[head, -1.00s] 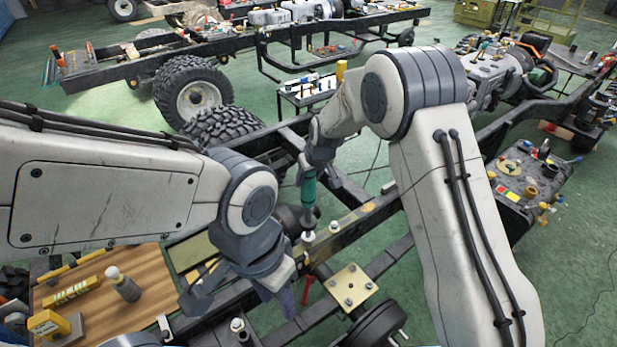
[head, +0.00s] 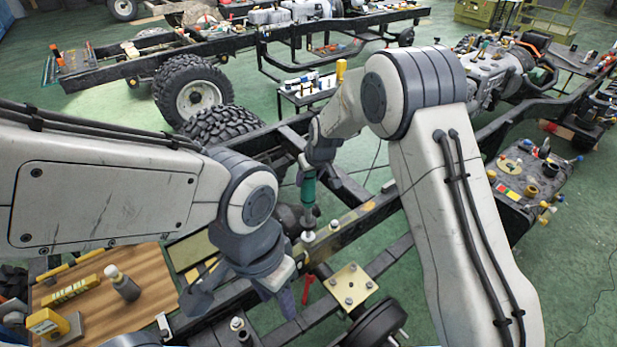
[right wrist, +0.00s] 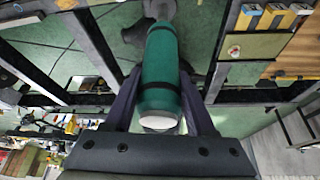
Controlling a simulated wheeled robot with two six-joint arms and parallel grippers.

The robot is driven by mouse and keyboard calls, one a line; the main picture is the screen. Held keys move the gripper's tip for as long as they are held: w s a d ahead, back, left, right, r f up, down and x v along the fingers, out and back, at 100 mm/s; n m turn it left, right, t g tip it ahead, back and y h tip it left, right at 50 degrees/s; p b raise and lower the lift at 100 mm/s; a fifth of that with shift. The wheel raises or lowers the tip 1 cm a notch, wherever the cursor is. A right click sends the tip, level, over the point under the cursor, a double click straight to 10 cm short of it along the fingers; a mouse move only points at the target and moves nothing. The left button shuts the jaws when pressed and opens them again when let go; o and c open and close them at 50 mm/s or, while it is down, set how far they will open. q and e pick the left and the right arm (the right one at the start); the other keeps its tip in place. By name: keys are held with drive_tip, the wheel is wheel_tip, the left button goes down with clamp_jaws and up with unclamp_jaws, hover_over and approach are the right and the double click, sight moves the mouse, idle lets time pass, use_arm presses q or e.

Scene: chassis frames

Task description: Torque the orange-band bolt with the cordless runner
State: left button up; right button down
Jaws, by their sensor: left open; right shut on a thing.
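The cordless runner (head: 308,190) is a green cylinder with dark bands, held upright, nose down, over the chassis rail. My right gripper (head: 310,165) is shut around it; in the right wrist view the runner (right wrist: 160,85) lies between the two fingers. A white-topped bolt (head: 308,237) is right under the runner's nose; I cannot tell whether they touch. Another white-topped bolt (head: 334,226) is beside it, and one more (head: 237,324) is nearer. I cannot make out an orange band on any. My left gripper (head: 238,304) is open and empty above the near rail.
A wooden board (head: 90,310) at the lower left carries a bottle (head: 122,284) and a yellow device (head: 46,322). A gold plate (head: 349,287) with bolts and a red-handled tool (head: 308,289) are by the rail. Green floor (head: 570,250) is open at the right.

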drive_tip(key=shift+f, duration=0.25)
idle(0.6)
drive_tip(key=shift+s+f+b, duration=0.1)
drive_tip(key=shift+s+b, duration=0.1)
drive_tip(key=shift+b, duration=0.3)
idle(1.3)
idle(0.3)
drive_tip(key=shift+w+r+p, duration=0.15)
drive_tip(key=shift+r+p, duration=0.35)
drive_tip(key=shift+r, duration=0.4)
drive_tip(key=shift+w+r+p, duration=0.1)
drive_tip(key=shift+r+p, duration=0.4)
drive_tip(key=shift+r, duration=0.4)
wheel_tip(320, 180, up, 5)
drive_tip(key=p, duration=0.3)
drive_tip(key=shift+f, duration=0.1)
